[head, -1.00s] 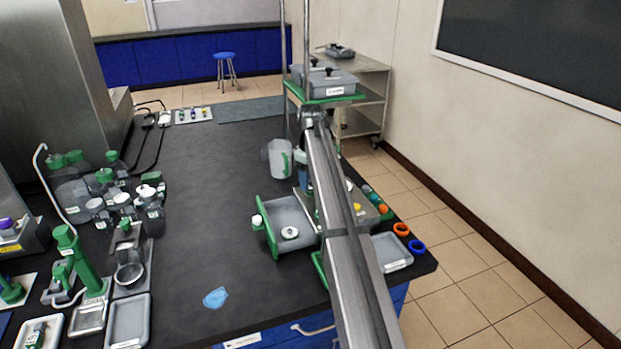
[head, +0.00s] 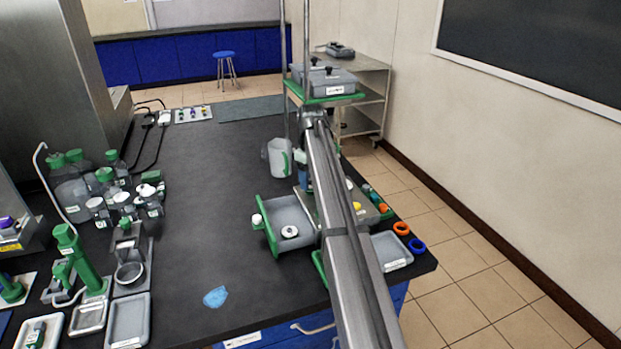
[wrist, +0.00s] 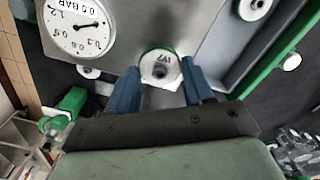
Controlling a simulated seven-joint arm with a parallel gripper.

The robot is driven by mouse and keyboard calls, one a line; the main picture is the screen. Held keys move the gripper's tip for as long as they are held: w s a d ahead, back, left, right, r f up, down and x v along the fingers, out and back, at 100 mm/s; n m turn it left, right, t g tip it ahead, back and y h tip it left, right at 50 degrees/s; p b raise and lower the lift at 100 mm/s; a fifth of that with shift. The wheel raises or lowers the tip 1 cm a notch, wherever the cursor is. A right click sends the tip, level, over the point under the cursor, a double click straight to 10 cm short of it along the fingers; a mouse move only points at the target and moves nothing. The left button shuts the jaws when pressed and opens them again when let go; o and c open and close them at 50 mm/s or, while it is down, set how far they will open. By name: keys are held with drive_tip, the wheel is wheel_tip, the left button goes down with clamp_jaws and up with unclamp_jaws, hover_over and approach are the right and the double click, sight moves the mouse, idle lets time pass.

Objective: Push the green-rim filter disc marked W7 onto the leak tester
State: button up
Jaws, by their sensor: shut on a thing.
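The green-rim filter disc marked W7 (wrist: 161,67) shows in the wrist view, between the blue fingertips of my gripper (wrist: 162,82). My gripper is shut on it. The disc is at the face of the grey metal leak tester (wrist: 135,22); I cannot tell whether it is seated or only touching. The tester's round gauge (wrist: 78,26) reads 0.0 BAR. In the head view my arm hides the disc and much of the tester (head: 367,212).
A jug (head: 279,158) stands behind. Orange (head: 401,228) and blue rings (head: 417,246) lie right. The bench middle is clear.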

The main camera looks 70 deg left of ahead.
drive_tip(key=shift+f, duration=0.5)
idle(1.0)
drive_tip(key=o, duration=1.1)
drive_tip(key=shift+o, duration=0.4)
drive_tip(key=shift+o, duration=1.3)
drive_tip(key=shift+r, duration=0.1)
drive_tip(key=shift+r, duration=3.4)
drive_tip(key=shift+c, duration=0.4)
